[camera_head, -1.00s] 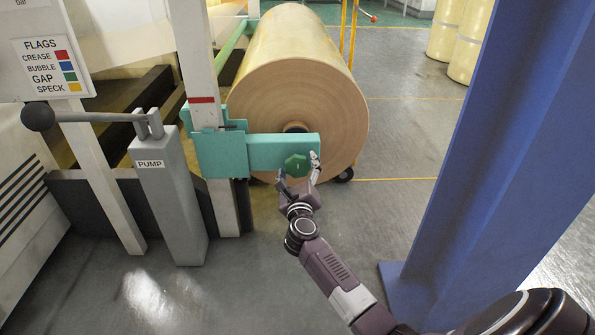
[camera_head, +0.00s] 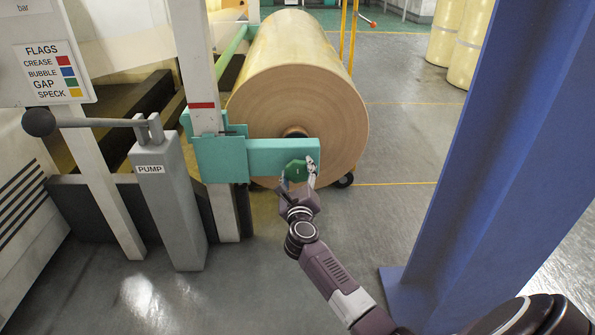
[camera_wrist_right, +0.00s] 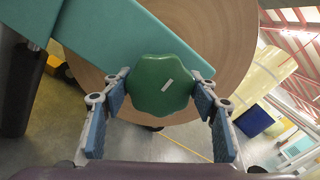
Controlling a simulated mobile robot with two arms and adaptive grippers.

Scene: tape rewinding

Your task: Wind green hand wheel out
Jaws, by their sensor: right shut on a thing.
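The green hand wheel (camera_head: 296,171) sits on the front face of the teal arm (camera_head: 262,155), near its right end. My left gripper is not in view.
A large paper roll (camera_head: 320,100) stands right behind the teal arm. A grey pump post (camera_head: 172,205) with a ball-ended lever is at left. A blue column (camera_head: 450,170) rises at right. The floor between the roll and the column is clear.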

